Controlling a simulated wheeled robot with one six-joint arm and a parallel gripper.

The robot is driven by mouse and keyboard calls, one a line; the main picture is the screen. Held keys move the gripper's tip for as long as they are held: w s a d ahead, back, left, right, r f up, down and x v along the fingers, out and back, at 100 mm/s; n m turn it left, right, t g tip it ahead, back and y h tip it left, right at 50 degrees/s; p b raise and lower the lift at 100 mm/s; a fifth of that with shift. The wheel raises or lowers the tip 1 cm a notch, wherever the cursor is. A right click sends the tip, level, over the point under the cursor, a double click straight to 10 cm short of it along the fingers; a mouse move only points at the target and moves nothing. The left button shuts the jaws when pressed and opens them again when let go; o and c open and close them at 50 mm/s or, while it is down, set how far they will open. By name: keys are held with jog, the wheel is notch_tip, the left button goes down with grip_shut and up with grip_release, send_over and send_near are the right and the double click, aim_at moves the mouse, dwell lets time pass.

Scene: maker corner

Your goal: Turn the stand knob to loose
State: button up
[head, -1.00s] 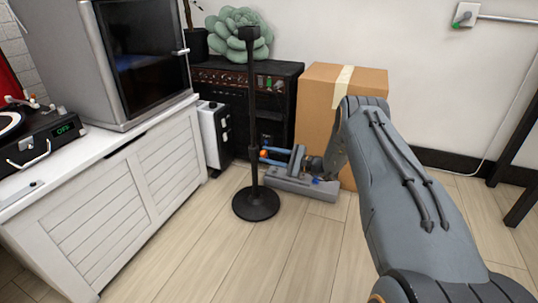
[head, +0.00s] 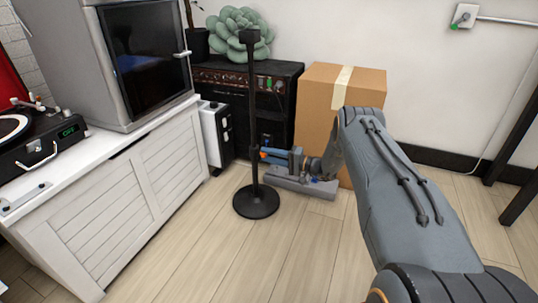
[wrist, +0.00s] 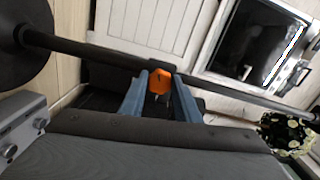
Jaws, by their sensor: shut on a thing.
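The black stand (head: 251,100) stands upright on a round base on the wood floor; its pole crosses the wrist view (wrist: 90,50) sideways, with the base at the left. The orange stand knob (wrist: 160,80) is on the pole, between the two blue fingers of my gripper (wrist: 161,74), which are shut on it from both sides. In the head view the knob (head: 263,155) is a small orange spot right of the pole, with my gripper (head: 268,155) reaching it from the right. The knob's setting marks cannot be read.
A black amplifier (head: 240,85) and a cardboard box (head: 318,115) stand behind my gripper against the wall. A white heater-like unit (head: 214,135) stands between the amplifier and the white cabinet (head: 100,215) at left. The floor (head: 290,255) in front of the stand is clear.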

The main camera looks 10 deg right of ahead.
jog(key=n+p, duration=0.1)
jog(key=n, duration=0.3)
jog(key=shift+w+n, duration=0.1)
jog(key=shift+n, duration=0.3)
dwell(0.4)
jog(key=o, duration=1)
jog(key=shift+o, duration=0.2)
jog(key=p+v, duration=0.2)
jog(key=v, duration=0.5)
jog(key=shift+s+d, duration=0.25)
jog(key=shift+d, duration=0.05)
